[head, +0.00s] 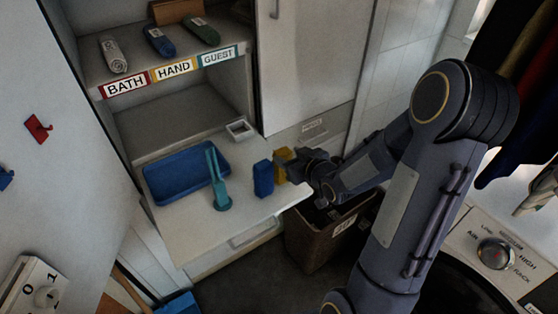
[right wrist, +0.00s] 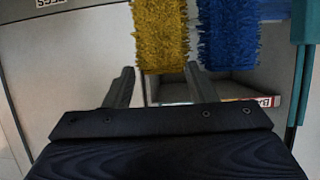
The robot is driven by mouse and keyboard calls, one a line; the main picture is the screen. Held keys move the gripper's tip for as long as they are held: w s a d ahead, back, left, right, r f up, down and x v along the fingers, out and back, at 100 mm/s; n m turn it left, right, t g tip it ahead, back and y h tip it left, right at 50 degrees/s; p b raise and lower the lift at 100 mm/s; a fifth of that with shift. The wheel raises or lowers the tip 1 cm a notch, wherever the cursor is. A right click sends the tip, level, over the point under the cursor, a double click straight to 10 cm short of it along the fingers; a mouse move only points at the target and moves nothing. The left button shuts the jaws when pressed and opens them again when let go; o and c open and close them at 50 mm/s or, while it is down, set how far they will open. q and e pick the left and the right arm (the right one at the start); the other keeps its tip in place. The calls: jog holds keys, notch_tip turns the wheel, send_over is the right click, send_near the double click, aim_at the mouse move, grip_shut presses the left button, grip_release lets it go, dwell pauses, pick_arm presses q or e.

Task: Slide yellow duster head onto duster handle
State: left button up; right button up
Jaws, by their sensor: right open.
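The yellow duster head (head: 282,157) stands near the right edge of the white counter, partly hidden by my right gripper. In the right wrist view the yellow bristly head (right wrist: 162,35) lies ahead, its end about level with the fingertips. My right gripper (right wrist: 160,70) is open, one finger on either side of that end; I cannot tell whether they touch it. In the head view the right gripper (head: 292,166) comes in from the right. The teal duster handle (head: 216,177) stands upright on a round base, left of the heads. My left gripper is out of view.
A blue duster head (head: 263,179) stands close beside the yellow one, also in the right wrist view (right wrist: 230,35). A blue tray (head: 160,193) lies behind the handle. A brown bin (head: 308,248) is below the counter's right edge. Labelled shelves (head: 170,72) rise behind.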

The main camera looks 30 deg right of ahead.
jog(key=p+x, duration=0.1)
jog(key=x, duration=0.4)
jog(key=shift+s+a+f+p, duration=0.15)
jog(key=shift+f+p, duration=0.1)
jog(key=shift+p, duration=0.15)
jog(key=shift+w+f, duration=0.2)
jog(key=shift+w, duration=0.3)
jog(key=c, duration=0.7)
